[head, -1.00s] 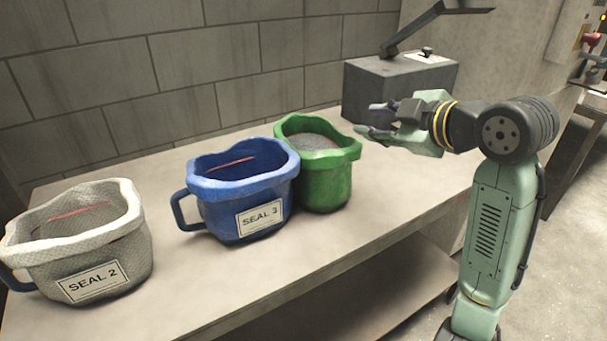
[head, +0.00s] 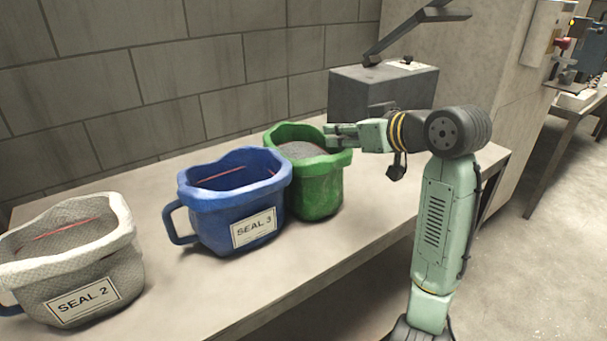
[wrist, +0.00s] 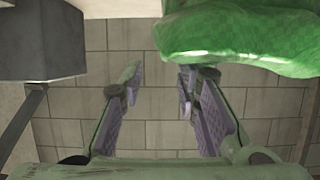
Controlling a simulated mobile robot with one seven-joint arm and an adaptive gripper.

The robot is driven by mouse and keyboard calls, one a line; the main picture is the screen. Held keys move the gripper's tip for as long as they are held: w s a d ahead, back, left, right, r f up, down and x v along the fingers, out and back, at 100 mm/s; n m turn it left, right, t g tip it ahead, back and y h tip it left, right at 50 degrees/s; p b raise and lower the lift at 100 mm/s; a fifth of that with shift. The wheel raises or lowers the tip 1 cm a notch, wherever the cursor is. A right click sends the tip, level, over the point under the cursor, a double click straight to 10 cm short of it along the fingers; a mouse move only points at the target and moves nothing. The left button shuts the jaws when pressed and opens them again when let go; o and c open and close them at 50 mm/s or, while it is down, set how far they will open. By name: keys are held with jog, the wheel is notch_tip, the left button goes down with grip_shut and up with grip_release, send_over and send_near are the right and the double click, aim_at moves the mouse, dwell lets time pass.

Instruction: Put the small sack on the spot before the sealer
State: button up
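A green sack (head: 318,188) with grey fill stands upright on the bench. A blue sack marked SEAL 3 (head: 222,212) stands left of it, and a pale woven sack marked SEAL 2 (head: 92,268) at the far left. The green sack's label is not visible. My gripper (head: 334,137) is at the green sack's right rim. In the wrist view my gripper (wrist: 158,82) is open with an empty gap, and the green sack (wrist: 245,40) is at upper right, close to one fingertip. I cannot tell whether they touch. A grey box with a hinged arm (head: 375,92) stands behind my gripper, possibly the sealer.
The bench top (head: 180,290) is bare in front of the sacks. A block wall (head: 200,60) closes off the back. A second table with a red-topped device (head: 563,60) stands at far right, past a concrete pillar and open floor.

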jog(key=x, duration=0.2)
jog(key=p+x, duration=0.1)
jog(key=x, duration=0.2)
jog(key=shift+a+f, duration=0.1)
jog(key=shift+a, duration=0.25)
jog(key=shift+s, duration=0.1)
grip_shut()
dwell(0.6)
